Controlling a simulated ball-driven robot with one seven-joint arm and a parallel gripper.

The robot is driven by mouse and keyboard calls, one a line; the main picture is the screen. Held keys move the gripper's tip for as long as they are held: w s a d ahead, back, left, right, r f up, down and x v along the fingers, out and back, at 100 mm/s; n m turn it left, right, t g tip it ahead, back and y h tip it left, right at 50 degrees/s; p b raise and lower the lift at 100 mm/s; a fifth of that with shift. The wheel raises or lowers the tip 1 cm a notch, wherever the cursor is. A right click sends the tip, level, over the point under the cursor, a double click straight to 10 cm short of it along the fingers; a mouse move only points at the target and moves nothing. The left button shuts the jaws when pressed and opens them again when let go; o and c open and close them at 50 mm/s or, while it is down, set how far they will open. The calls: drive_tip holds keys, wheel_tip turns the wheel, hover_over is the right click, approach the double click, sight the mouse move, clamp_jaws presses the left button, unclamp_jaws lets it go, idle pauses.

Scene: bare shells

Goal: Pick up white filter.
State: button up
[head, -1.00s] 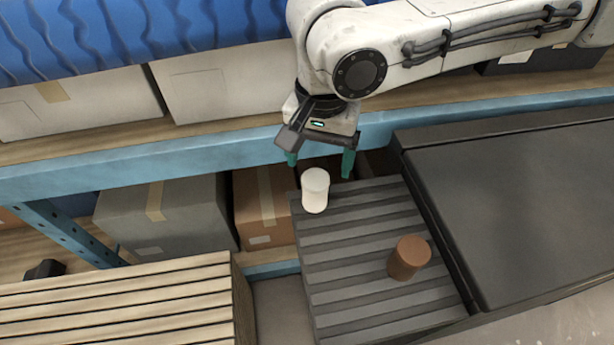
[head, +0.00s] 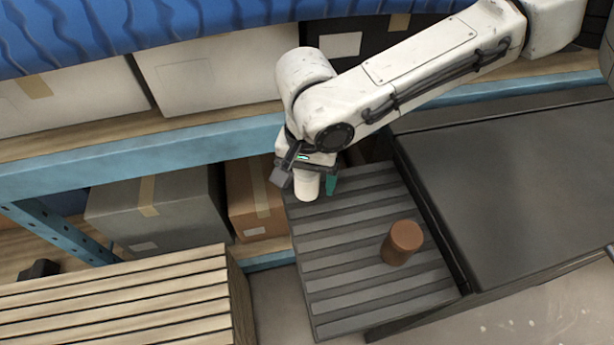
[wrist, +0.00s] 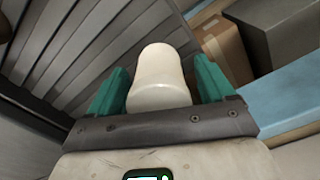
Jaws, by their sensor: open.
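The white filter (head: 307,186) is a small pale cylinder standing on the grey slatted surface (head: 345,245), near its far left corner. My gripper (head: 314,188) is down at the filter, with its green fingers open. In the wrist view the filter (wrist: 159,76) stands between the two fingers of my gripper (wrist: 158,88), with a gap visible on at least the right side. The gripper partly hides the filter's upper end in the head view.
A brown cylinder (head: 402,243) stands on the same slatted surface, nearer and to the right. A dark flat-topped case (head: 510,190) borders it on the right. A blue shelf beam (head: 140,160) runs behind, with boxes (head: 160,208) below. A wooden slatted crate (head: 120,300) is at left.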

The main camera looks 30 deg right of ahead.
drive_tip(key=c, duration=1.1)
drive_tip(key=shift+r, duration=0.1)
